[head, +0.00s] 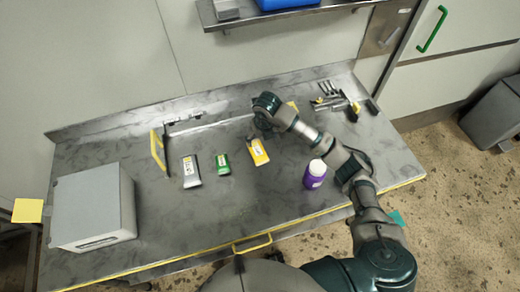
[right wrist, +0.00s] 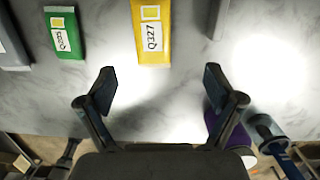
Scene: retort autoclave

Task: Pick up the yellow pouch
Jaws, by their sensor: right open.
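The yellow pouch (head: 259,153) lies on the grey worktop (head: 225,205) near its middle, right of a green pouch. In the right wrist view the yellow pouch (right wrist: 152,52), with a white label reading Q327, lies at the top centre, beyond the fingertips. My right gripper (right wrist: 159,82) is open and empty, with its two fingers spread wide on either side of the pouch's line. In the head view my right arm reaches in over the worktop, and its wrist is just above and behind the pouch. My left gripper is not in view.
A green pouch (head: 223,164) and a grey pouch (head: 191,171) lie left of the yellow one. A purple bottle (head: 315,174) with a white cap stands to the right. A grey box (head: 93,208) stands at left. Several small tools (head: 335,101) lie at the back right. The front middle is clear.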

